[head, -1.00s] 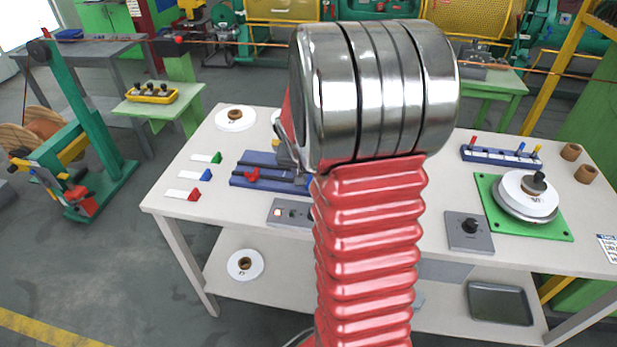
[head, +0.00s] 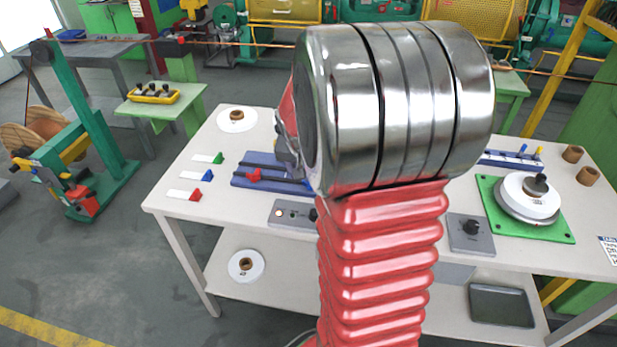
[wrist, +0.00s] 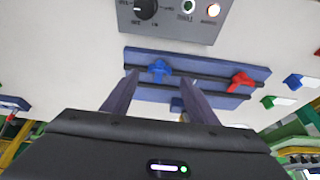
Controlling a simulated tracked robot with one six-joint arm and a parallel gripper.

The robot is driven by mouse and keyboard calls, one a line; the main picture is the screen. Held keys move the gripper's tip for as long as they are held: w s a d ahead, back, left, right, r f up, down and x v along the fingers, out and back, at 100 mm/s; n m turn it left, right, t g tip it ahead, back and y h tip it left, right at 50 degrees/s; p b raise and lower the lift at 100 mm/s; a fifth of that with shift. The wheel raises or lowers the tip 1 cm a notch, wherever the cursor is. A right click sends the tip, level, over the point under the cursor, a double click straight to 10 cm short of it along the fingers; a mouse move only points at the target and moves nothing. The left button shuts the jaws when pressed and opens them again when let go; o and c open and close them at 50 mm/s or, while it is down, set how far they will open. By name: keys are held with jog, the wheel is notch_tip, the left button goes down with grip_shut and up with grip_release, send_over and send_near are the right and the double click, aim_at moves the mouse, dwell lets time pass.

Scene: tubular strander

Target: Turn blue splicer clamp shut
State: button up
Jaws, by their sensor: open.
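The blue splicer base (wrist: 205,69) with dark rails lies on the white table in the wrist view. The blue clamp (wrist: 160,69) sits on its rail, left of the red clamp (wrist: 241,79). My gripper (wrist: 158,84) is open and empty; its two fingers point at the splicer, with the blue clamp just beyond and between the tips. I cannot tell whether they touch it. In the head view the splicer (head: 265,158) and red clamp (head: 253,176) show left of my arm. The blue clamp and most of my gripper are hidden there by my arm.
A control box (wrist: 168,20) with a knob and lit lamp stands beside the splicer. White tabs with green, blue and red ends lie left of it in the head view. A green plate (head: 545,229) with a white spool and a switch box (head: 470,234) are at right.

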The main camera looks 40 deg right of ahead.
jog(key=v, duration=1)
dwell(0.5)
jog(key=s+a+r+n+t+y, duration=0.1)
jog(key=s+a+n, duration=0.4)
jog(key=a, duration=0.8)
jog(key=s+a+r+n+t+y, duration=0.2)
jog(key=s+a+n, duration=0.3)
jog(key=a, duration=0.8)
jog(key=s, duration=0.3)
jog(key=shift+s+r+n+y, duration=0.25)
jog(key=shift+n+y, duration=0.05)
